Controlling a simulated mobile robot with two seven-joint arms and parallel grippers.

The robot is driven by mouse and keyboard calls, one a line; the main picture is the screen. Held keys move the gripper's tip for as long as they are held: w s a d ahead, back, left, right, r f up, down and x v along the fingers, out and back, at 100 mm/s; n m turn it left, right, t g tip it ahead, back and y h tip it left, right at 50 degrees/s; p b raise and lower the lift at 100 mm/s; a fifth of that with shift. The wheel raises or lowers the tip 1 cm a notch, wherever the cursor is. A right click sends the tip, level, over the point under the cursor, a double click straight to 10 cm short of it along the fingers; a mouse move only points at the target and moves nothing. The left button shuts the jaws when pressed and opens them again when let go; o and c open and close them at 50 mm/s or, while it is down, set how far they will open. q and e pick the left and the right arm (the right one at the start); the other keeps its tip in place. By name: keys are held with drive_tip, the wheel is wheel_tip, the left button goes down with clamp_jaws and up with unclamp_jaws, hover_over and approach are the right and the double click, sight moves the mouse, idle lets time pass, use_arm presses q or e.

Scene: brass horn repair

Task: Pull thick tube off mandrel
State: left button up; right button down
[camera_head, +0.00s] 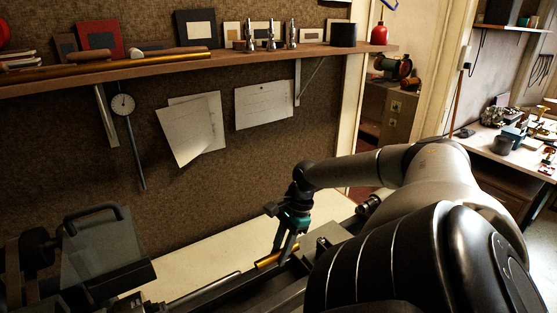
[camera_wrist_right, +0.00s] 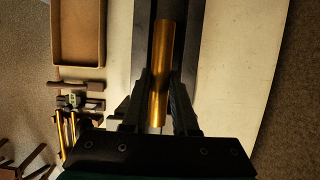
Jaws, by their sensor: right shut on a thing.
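The thick brass tube (camera_wrist_right: 162,48) shows in the right wrist view, lying lengthwise between the fingers of my right gripper (camera_wrist_right: 160,95). In the head view the tube (camera_head: 268,261) is a short golden piece beneath my right gripper (camera_head: 283,250). My right gripper is shut on the tube, reaching down to it over the dark bench machine. A thin, pale rod (camera_wrist_right: 161,130) shows just below the tube's near end in the wrist view. It may be the mandrel, but I cannot tell how far it runs inside the tube. My left gripper is not recognisable in either view.
The dark machine bed (camera_head: 215,290) runs along the pale bench (camera_head: 185,268). A clear guard with a dark handle (camera_head: 100,245) stands at the left. A brown tray (camera_wrist_right: 77,35) and several brass tubes (camera_wrist_right: 66,130) lie to the left in the wrist view. A shelf (camera_head: 200,62) spans the wall above.

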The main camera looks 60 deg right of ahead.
drive_tip(key=s+r, duration=0.1)
drive_tip(key=s+a+r, duration=0.2)
drive_tip(key=r, duration=0.1)
drive_tip(key=shift+s, duration=0.2)
idle(0.4)
